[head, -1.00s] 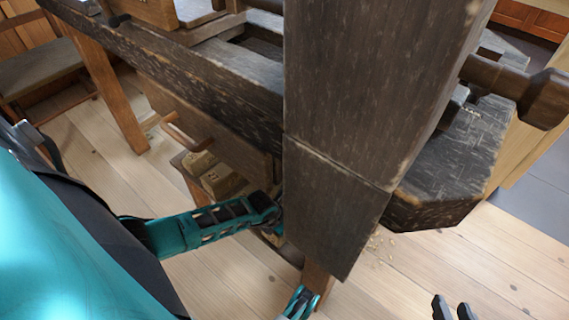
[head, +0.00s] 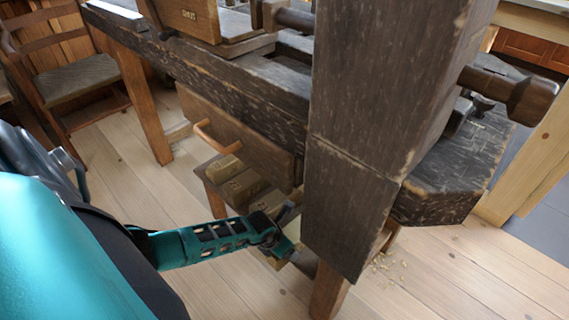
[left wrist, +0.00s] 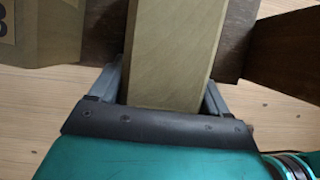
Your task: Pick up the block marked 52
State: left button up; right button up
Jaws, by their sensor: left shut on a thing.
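My left gripper (head: 288,214) is beneath the dark workbench, beside the low shelf and partly hidden by the bench's big upright. In the left wrist view its two grey fingers (left wrist: 166,82) are shut on a plain olive-tan wooden block (left wrist: 172,45), one on each side. No number shows on the held block's visible face, so I cannot tell if it is the one marked 52. Several similar blocks (head: 243,186) sit in a row on the shelf; their marks are too small to read. My right gripper is out of view.
The workbench (head: 235,80) has a drawer (head: 235,132) with a handle above the shelf. Its large upright (head: 350,195) stands close right of my left gripper. Another block (left wrist: 50,35) with a partly cut-off label is beside the held one. Open floor (head: 140,200) lies left.

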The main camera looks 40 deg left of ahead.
pick_arm(q)
jog(key=o, duration=1.3)
jog(key=shift+c, duration=0.2)
jog(key=shift+r, duration=0.1)
jog(key=shift+s+r+p, duration=0.1)
jog(key=shift+r+p, duration=0.25)
jog(key=p+v, duration=0.2)
jog(key=v, duration=0.1)
jog(key=shift+a, duration=0.1)
jog(key=p+v, duration=0.3)
jog(key=v, duration=0.4)
jog(key=shift+s+r+p, duration=0.15)
jog(key=shift+s+p, duration=0.05)
jog(key=shift+p, duration=0.2)
jog(key=shift+s+r, duration=0.15)
jog(key=shift+r, duration=0.15)
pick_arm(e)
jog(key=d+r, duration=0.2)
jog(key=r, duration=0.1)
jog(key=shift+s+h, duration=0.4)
